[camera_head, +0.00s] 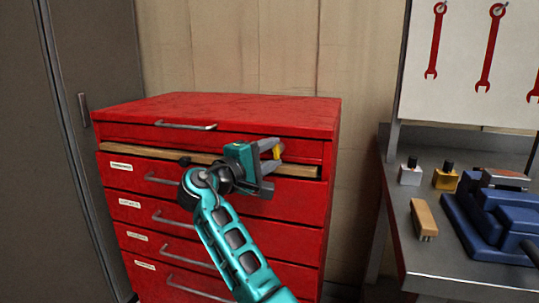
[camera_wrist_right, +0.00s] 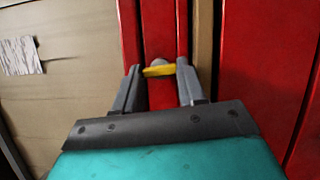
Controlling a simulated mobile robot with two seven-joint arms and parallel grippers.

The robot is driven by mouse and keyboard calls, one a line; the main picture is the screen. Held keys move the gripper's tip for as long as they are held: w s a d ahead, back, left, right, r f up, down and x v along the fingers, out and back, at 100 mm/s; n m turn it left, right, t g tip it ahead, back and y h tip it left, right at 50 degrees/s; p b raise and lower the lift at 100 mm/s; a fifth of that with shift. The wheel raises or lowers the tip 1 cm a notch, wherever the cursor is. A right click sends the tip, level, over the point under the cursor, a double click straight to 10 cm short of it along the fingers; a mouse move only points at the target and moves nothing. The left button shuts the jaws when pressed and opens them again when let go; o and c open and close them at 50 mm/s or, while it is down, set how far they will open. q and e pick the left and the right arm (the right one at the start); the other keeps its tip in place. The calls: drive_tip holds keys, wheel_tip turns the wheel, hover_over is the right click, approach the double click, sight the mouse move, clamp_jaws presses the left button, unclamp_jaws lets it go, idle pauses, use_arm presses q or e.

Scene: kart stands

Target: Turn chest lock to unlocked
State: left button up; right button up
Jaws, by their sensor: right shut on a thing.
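The red tool chest (camera_head: 215,106) stands against the wall in the head view. A small yellow lock key (camera_head: 276,153) is at the right of its upper front. It also shows in the right wrist view (camera_wrist_right: 159,71), lying across the gap between my grey fingers, with a round grey part behind it. My right gripper (camera_head: 279,155) reaches to the chest front, and its fingers (camera_wrist_right: 159,78) are shut on the yellow key. The fingers and gripper body partly hide the lock, so its marking cannot be read. My left gripper is not in view.
A wooden strip (camera_head: 140,152) runs across the chest front below the top drawer. Several drawer handles (camera_head: 186,125) stick out. A grey cabinet (camera_head: 75,180) is at left.

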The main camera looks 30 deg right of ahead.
drive_tip(key=shift+m, duration=0.5)
drive_tip(key=o, duration=1.1)
drive_tip(key=shift+c, duration=0.2)
drive_tip(key=p+v, duration=0.1)
drive_tip(key=v, duration=1.2)
drive_tip(key=shift+r+p, duration=0.25)
drive_tip(key=shift+p, duration=0.05)
